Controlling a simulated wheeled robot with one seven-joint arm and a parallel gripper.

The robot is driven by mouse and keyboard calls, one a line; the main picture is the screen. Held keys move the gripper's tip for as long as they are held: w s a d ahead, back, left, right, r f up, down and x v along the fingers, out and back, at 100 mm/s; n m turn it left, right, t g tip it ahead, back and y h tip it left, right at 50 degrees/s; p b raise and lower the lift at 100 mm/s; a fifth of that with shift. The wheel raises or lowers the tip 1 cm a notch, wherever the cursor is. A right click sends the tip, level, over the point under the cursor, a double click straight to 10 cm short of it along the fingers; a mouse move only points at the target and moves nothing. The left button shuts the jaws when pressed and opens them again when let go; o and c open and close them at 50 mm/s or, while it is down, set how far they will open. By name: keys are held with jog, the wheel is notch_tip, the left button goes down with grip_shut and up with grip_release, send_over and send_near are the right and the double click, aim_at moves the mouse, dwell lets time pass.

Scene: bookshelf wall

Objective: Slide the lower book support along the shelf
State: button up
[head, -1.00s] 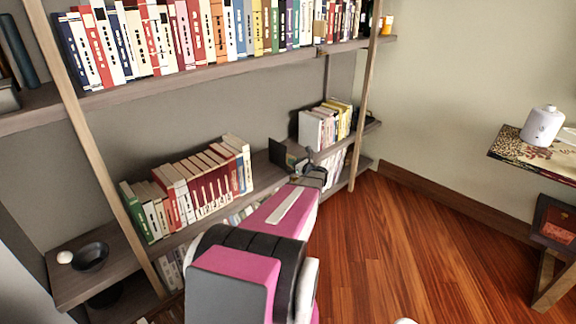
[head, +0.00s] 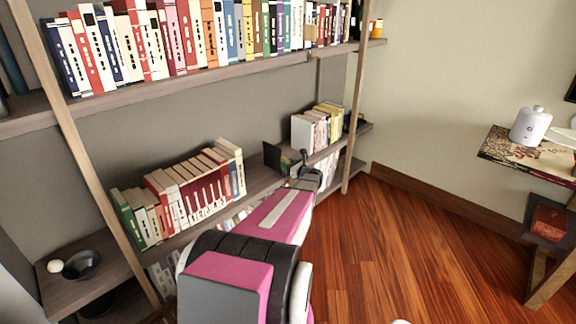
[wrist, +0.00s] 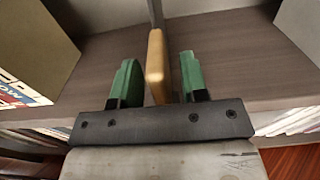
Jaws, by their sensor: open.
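The lower book support (head: 272,157) is a dark upright plate on the lower shelf (head: 262,187), in the gap between two rows of books. In the wrist view, a thin upright piece with a tan, rounded front edge (wrist: 155,66) stands between my fingers; it appears to be the support's edge. My gripper (wrist: 158,78) is open, with one green finger on each side of this edge. Small gaps show on both sides. In the head view my gripper (head: 303,167) is at the shelf's front, and my arm partly hides the shelf below.
A row of books (head: 185,192) stands left of the support and a shorter row (head: 318,128) stands right. The upper shelf (head: 200,84) is full of books. A black bowl (head: 81,265) sits at lower left. Bare shelf shows on both sides of the gripper in the wrist view.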

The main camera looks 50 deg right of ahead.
jog(key=s, duration=1.1)
jog(key=shift+w, duration=0.15)
